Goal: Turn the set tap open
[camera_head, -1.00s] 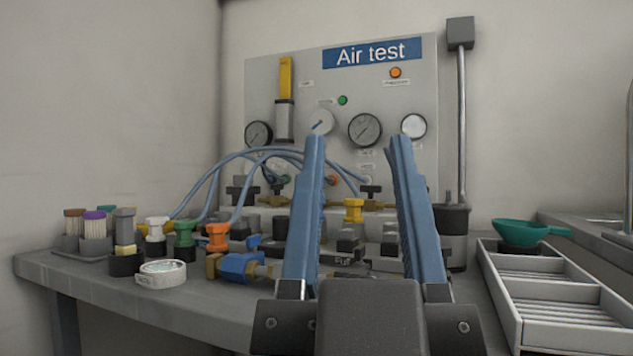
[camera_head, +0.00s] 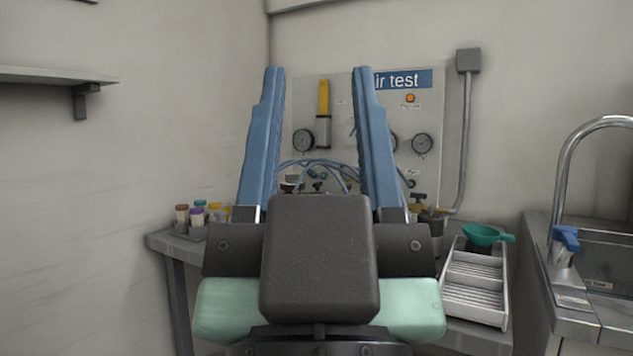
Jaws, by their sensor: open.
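My gripper (camera_head: 317,75) is open and empty. Its two blue fingers point up and away from me and stand in front of the air test panel (camera_head: 449,130). Small taps show low at the panel: a dark handle (camera_head: 318,187) between the fingers and a brass-coloured tap (camera_head: 418,199) right of the right finger. I cannot tell which one is the set tap, or how its handle is turned. My gripper and wrist hide most of the bench top and part of the panel. No contact with a tap shows.
Capped vials (camera_head: 197,215) stand at the bench's left end. A white divided tray (camera_head: 474,288) with a green funnel (camera_head: 482,235) is at right. Beyond it is a sink with a blue-handled faucet (camera_head: 566,238). A shelf (camera_head: 55,75) juts out at upper left.

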